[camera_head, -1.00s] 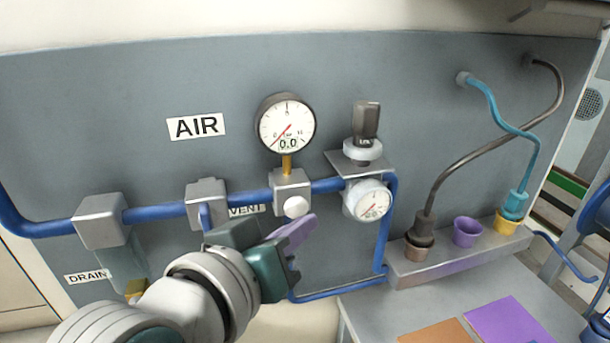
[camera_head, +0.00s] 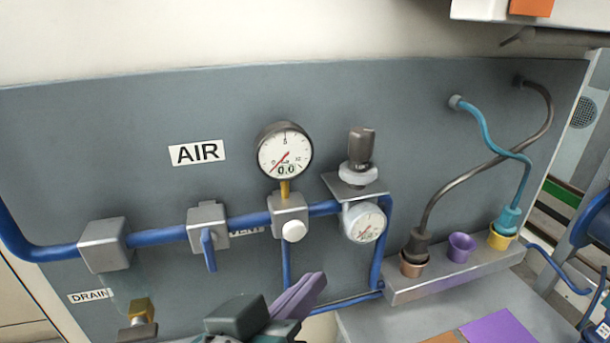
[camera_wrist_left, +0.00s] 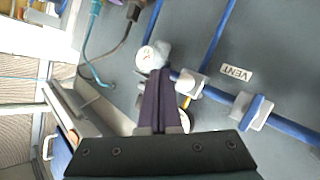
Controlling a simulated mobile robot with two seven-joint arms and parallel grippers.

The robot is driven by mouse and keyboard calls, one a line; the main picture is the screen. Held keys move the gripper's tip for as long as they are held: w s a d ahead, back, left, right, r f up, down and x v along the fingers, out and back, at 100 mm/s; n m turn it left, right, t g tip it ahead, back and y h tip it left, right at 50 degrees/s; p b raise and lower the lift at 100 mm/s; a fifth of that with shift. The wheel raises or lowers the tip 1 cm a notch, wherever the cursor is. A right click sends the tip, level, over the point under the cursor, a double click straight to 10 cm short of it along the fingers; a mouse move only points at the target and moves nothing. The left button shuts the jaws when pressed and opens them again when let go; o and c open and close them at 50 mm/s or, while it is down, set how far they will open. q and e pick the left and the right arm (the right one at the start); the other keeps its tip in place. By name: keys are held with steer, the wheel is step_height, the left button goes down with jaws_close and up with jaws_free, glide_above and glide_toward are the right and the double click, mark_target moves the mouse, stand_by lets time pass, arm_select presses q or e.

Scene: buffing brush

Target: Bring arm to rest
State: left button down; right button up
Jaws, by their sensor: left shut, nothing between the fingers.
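My left gripper (camera_head: 300,295) shows at the bottom middle of the head view, low in front of the panel and below the round gauge. Its purple fingers are together with nothing between them. In the left wrist view the shut fingers (camera_wrist_left: 158,100) point up toward the small gauge and the blue pipe, apart from them as far as I can tell. Most of the left arm is below the head view's edge. My right gripper is not in view.
The grey panel carries a blue pipe (camera_head: 160,237), a VENT valve handle (camera_head: 208,250), a large gauge (camera_head: 284,151) reading 0.0 and a small gauge (camera_head: 364,222). A ledge (camera_head: 455,272) at right holds several coloured cups and two hose ends. A purple sheet (camera_head: 498,331) lies below.

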arm_select(q)
steer(key=s+a+f+m+g+y, duration=0.15)
steer(key=s+a+g+y, duration=0.6)
steer(key=s+a, duration=1.05)
step_height(320, 180, up, 19)
steer(key=s+g+h+p, duration=0.1)
steer(key=g+p, duration=0.1)
steer(key=p, duration=1.6)
steer(key=shift+s+d+m+h+p, duration=0.15)
steer(key=shift+s+m+h+p, duration=0.2)
steer(key=shift+m, duration=0.1)
